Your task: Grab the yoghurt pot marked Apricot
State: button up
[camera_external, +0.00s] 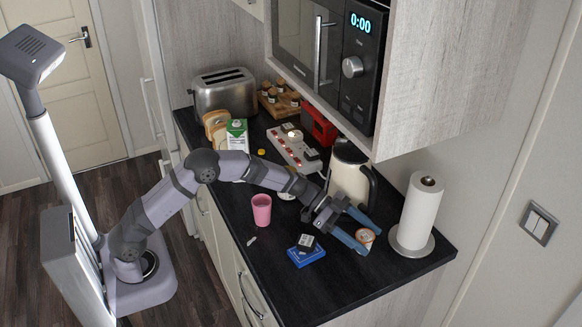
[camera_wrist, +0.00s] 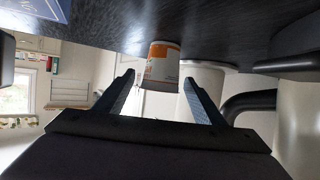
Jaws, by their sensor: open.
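A paper towel roll (camera_external: 417,212) stands right of the pot, and a kettle (camera_external: 349,172) behind my gripper. The worktop's front edge (camera_external: 385,283) is close.

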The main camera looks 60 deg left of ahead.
aim_at(365, 236)
jog(key=c, duration=1.1)
jog(key=shift+c, duration=0.2)
notch_tip(365, 236, up, 10)
jog(key=shift+r, duration=0.1)
